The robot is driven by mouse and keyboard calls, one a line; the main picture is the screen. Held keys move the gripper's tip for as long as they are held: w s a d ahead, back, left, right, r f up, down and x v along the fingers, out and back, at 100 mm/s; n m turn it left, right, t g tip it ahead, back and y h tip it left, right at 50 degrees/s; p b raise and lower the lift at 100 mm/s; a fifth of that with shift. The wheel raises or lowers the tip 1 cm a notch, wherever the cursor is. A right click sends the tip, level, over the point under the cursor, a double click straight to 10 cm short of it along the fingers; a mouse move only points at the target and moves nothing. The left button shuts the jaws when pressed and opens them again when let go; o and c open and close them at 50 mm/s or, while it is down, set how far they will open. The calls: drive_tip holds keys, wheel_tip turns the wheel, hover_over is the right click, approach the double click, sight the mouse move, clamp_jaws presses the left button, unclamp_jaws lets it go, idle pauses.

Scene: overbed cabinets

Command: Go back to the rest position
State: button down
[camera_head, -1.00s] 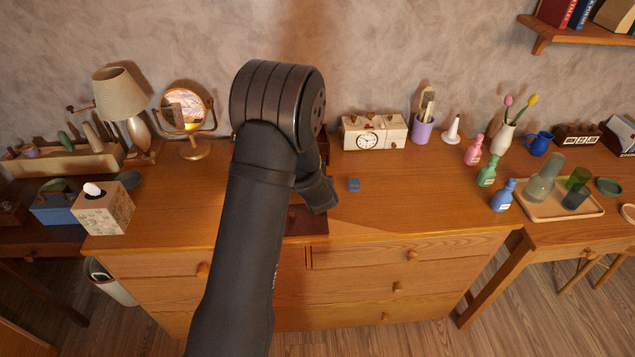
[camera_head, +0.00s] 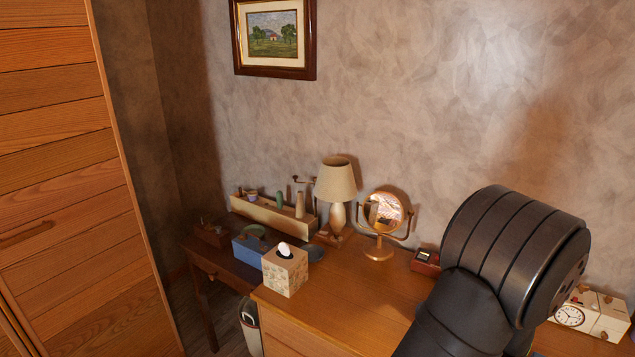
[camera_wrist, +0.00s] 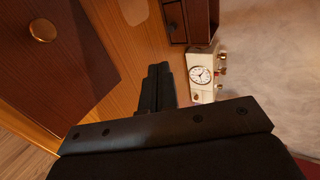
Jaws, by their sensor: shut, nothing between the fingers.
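My gripper (camera_wrist: 159,75) shows in the wrist view with its two dark fingers together and nothing between them. It is above the orange wood dresser top, which also shows in the head view (camera_head: 340,300). A dark red-brown panel with a round brass knob (camera_wrist: 42,30) lies left of the fingers in the wrist view. In the head view my dark arm fills the lower right, and the gripper itself is out of sight there.
A white clock block (camera_head: 572,316) stands right of my arm; it also shows in the wrist view (camera_wrist: 203,76). A small dark red box (camera_head: 427,262), a round mirror (camera_head: 384,212), a lamp (camera_head: 336,180) and a tissue box (camera_head: 285,272) stand further left. A tall wooden cabinet (camera_head: 60,190) is at far left.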

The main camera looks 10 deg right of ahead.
drive_tip(key=x, duration=0.8)
drive_tip(key=shift+w+d+f, duration=0.15)
drive_tip(key=shift+w+d, duration=0.05)
drive_tip(key=w+d, duration=0.3)
drive_tip(key=shift+w+d+f, duration=0.3)
drive_tip(key=shift+w, duration=0.05)
drive_tip(key=shift+s+a, duration=0.4)
